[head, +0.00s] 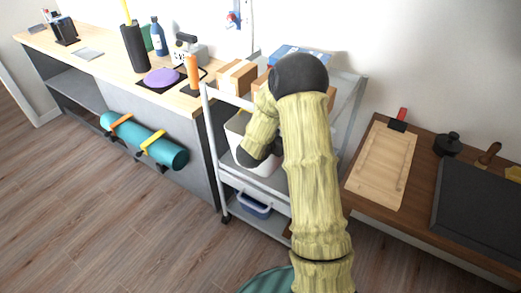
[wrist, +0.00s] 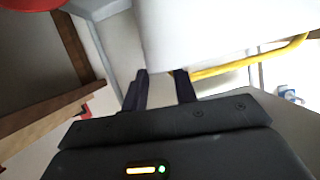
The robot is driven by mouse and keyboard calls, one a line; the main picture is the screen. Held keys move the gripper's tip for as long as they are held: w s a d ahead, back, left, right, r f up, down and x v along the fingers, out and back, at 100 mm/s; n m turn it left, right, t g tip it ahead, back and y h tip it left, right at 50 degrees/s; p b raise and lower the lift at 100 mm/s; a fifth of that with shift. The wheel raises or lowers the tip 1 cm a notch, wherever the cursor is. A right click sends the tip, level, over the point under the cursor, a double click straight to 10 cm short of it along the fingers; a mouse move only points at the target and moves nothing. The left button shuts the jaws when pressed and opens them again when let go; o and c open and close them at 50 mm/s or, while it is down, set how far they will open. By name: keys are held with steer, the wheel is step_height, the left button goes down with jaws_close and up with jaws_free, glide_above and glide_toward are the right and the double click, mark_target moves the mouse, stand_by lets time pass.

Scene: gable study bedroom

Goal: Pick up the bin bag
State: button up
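I cannot make out a bin bag for certain in either view. A white bin (head: 238,126) stands on the upper part of the grey metal trolley (head: 281,181), partly hidden by my arm. In the wrist view, my gripper (wrist: 161,74) has its two dark fingers apart, with a visible gap and nothing clearly held between them. A large smooth white container (wrist: 205,30) is just beyond and to the right of the fingertips; I cannot tell whether they touch it. My gripper's fingers are hidden in the head view.
Cardboard boxes (head: 237,77) sit on the trolley top, and a blue-lidded tub (head: 254,204) is low on it. A desk (head: 98,67) is left, with a teal roll (head: 146,140) along its side. A wooden bench (head: 367,203) is right. The floor at left is clear.

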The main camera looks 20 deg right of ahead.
steer(key=x, duration=0.3)
steer(key=shift+d+f+b, duration=0.15)
steer(key=shift+f+b, duration=0.05)
steer(key=shift+b, duration=0.1)
steer(key=shift+r, duration=0.1)
steer(key=shift+s+d, duration=0.1)
jaws_close()
stand_by(1.2)
